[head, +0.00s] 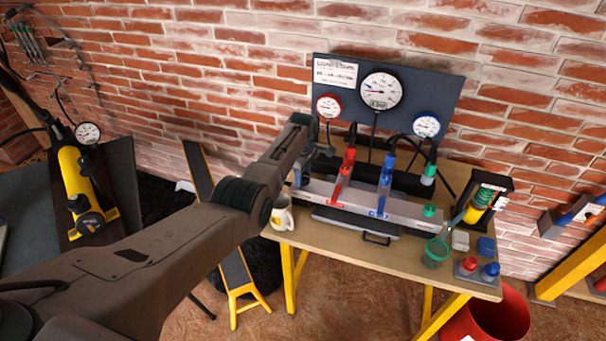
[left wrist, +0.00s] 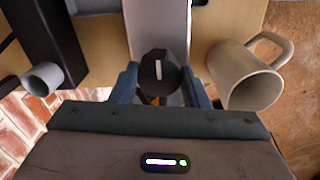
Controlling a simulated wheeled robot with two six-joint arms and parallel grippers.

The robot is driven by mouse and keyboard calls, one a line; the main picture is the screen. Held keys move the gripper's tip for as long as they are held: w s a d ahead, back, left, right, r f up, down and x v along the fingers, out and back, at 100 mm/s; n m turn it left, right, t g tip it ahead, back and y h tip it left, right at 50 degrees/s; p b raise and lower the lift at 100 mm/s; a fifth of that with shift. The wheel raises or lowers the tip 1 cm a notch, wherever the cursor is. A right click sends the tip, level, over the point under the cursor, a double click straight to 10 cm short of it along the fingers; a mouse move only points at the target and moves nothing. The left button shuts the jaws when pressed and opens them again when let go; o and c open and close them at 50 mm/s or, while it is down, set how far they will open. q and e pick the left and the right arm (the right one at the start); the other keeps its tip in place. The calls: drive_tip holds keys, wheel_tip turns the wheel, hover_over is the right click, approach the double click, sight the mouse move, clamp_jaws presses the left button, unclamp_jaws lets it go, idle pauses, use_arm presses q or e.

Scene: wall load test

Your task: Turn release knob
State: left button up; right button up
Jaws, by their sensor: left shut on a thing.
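The release knob (left wrist: 158,68) is black with a white pointer line, seen in the left wrist view at the end of a grey metal rail (left wrist: 157,25). Its pointer line runs nearly straight up and down in that picture. My left gripper (left wrist: 160,88) has its blue fingers on both sides of the knob and is shut on it. In the head view my left gripper (head: 302,172) is at the left end of the rail (head: 400,212), and the knob is hidden there by my arm. My right gripper is not in view.
A beige mug (left wrist: 240,78) stands close beside the gripper; it also shows in the head view (head: 282,213). Red and blue levers (head: 343,180) stand along the rail. A dark gauge panel (head: 430,88) is behind. A green funnel (head: 436,251) is at the table's right.

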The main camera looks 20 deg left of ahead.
use_arm(q)
drive_tip(key=shift+w+r, duration=0.1)
idle(0.3)
drive_tip(key=o, duration=1)
wheel_tip(320, 180, up, 11)
drive_tip(key=shift+f+b, duration=0.1)
drive_tip(key=shift+b, duration=0.55)
